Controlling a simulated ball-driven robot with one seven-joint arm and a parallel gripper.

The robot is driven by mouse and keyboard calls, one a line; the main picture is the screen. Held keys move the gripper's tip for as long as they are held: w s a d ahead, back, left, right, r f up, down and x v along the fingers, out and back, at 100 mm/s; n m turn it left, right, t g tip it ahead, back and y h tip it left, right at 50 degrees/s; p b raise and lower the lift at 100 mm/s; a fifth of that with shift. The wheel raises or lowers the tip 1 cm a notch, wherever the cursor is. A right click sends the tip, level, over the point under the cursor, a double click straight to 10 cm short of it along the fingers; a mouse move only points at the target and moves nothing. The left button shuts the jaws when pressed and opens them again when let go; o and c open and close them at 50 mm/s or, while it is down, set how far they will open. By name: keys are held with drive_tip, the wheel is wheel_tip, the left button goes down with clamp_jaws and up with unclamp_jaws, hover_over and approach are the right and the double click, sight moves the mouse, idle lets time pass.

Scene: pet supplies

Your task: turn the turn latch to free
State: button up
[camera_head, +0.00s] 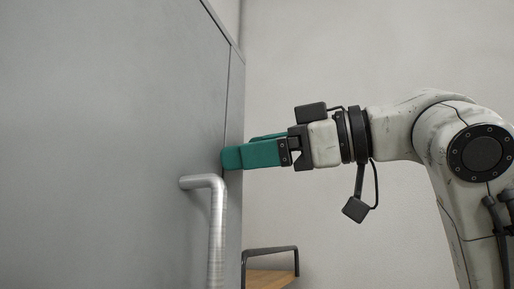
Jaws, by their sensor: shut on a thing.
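My gripper (232,158) has teal fingers and reaches in from the right. Its fingertips meet the front of the grey cabinet (120,110) near its right edge. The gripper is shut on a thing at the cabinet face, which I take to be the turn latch. The fingers hide the latch, so its angle cannot be told.
A metal bar handle (216,235) sticks out of the cabinet just below and left of the fingertips. A wooden surface with a dark metal rail (270,250) stands low behind. A plain pale wall (400,60) is behind the arm.

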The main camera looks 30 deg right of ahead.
drive_tip(key=n, duration=0.4)
drive_tip(key=f+n, duration=0.1)
drive_tip(key=n, duration=0.3)
drive_tip(key=d+n, duration=0.1)
drive_tip(key=n, duration=0.3)
drive_tip(key=shift+w+f+b, duration=0.2)
drive_tip(key=shift+w+b, duration=0.15)
drive_tip(key=shift+w, duration=0.05)
idle(0.3)
drive_tip(key=o, duration=0.8)
drive_tip(key=shift+o, duration=0.2)
drive_tip(key=shift+d, duration=0.1)
drive_tip(key=shift+s, duration=0.1)
drive_tip(key=b+v, duration=0.3)
drive_tip(key=v, duration=0.7)
drive_tip(key=shift+s+d, duration=0.2)
drive_tip(key=shift+s, duration=0.05)
drive_tip(key=shift+d, duration=0.1)
